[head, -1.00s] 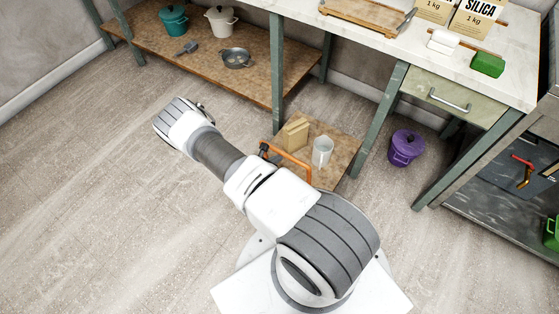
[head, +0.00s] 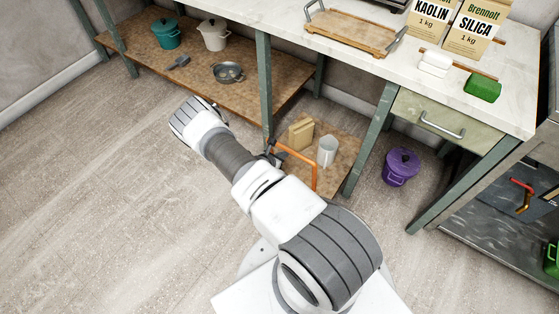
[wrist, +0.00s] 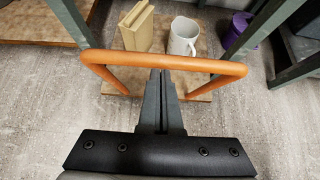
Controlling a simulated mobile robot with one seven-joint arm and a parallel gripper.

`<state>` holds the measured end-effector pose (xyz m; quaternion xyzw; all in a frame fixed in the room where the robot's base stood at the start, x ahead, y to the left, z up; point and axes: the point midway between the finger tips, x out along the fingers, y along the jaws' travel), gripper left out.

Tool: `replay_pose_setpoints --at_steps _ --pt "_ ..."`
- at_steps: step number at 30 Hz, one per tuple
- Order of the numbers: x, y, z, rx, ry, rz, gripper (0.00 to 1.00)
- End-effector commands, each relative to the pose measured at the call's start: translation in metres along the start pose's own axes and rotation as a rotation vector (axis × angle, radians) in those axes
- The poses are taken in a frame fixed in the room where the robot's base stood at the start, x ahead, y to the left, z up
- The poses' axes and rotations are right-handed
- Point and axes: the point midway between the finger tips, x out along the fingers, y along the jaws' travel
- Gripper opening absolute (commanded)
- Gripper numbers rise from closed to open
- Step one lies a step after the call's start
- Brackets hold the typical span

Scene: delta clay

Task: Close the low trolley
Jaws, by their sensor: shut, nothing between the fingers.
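The low trolley (head: 313,182) is a flat wooden-topped platform with an orange bar handle (head: 295,157). It stands on the floor between the green legs of the workbench, partly under the bench top. It carries a tan box (head: 301,133) and a pale mug (head: 327,152). In the wrist view the handle (wrist: 205,65) spans the picture, with the box (wrist: 137,28) and mug (wrist: 184,37) behind it. My gripper (wrist: 160,73) is shut and empty, its tips at the middle of the handle bar on the near side. Whether they touch it I cannot tell.
Green bench legs (head: 264,90) (head: 370,140) stand either side of the trolley. A purple pot (head: 400,167) is on the floor to the right. A low wooden shelf (head: 200,80) with pots is on the left. The floor (head: 110,220) at the left is clear.

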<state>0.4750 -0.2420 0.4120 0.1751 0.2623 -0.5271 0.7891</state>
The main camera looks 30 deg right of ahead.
Motion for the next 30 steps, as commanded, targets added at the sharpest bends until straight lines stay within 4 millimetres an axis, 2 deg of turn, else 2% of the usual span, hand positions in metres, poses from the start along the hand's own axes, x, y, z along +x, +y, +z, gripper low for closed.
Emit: replay_pose_setpoints --at_steps 9,15,21,30 --pt "0.064 -0.001 0.044 0.006 -0.005 -0.002 0.00" --pt "0.097 -0.001 0.069 0.004 -0.004 -0.001 0.00" --pt "0.117 -0.001 0.086 0.002 -0.003 -0.001 0.00" --pt "0.127 -0.001 0.096 0.001 -0.002 0.000 0.00"
